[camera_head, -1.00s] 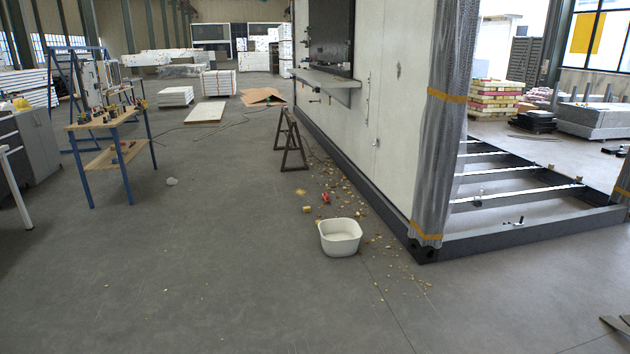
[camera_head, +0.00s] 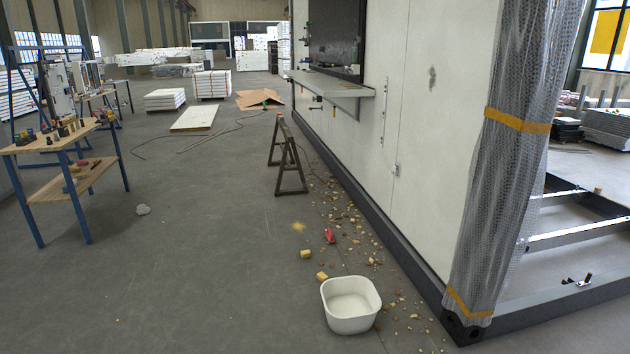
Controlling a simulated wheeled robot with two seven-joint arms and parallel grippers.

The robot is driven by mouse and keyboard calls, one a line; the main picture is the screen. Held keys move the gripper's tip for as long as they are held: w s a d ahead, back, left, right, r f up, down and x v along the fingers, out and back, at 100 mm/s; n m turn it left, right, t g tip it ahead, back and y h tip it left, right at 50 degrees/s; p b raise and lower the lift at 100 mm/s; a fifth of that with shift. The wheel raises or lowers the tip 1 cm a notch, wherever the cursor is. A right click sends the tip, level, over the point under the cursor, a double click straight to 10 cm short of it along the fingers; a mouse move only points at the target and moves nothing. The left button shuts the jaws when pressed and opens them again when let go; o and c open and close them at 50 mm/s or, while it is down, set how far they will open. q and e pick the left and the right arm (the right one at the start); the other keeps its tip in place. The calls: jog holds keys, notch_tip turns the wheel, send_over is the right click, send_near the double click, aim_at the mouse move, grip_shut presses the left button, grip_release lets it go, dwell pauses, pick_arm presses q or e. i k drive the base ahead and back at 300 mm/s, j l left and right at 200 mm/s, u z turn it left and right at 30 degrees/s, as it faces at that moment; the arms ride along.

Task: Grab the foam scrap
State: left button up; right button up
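Small yellowish chunks that look like foam lie on the grey floor. One chunk (camera_head: 306,254) lies left of the red object, and another chunk (camera_head: 322,277) lies at the back left edge of the white tub (camera_head: 350,318). A flatter yellow patch (camera_head: 299,227) lies farther back. I cannot tell which of these is the foam scrap. The tub stands upright on the floor, and its visible inside looks empty. Neither of my grippers shows in the head view.
A red object (camera_head: 330,236) and scattered crumbs (camera_head: 366,262) lie along the container wall (camera_head: 430,130). A dark sawhorse (camera_head: 290,160) stands beside the wall. A wrapped post (camera_head: 510,150) stands at the right. A workbench (camera_head: 75,180) stands at the left. The floor between is mostly clear.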

aim_at(321, 277)
jog(key=i+j+z, duration=0.1)
jog(key=i, duration=1.5)
jog(key=i+j+u, duration=0.35)
jog(key=i, duration=0.3)
jog(key=i+u, duration=0.35)
jog(key=i, duration=0.3)
jog(key=i+z, duration=0.1)
jog(key=i, duration=0.4)
jog(key=i+j+z, duration=0.15)
jog(key=i, duration=0.3)
jog(key=i+j+z, duration=0.1)
jog(key=i, duration=0.35)
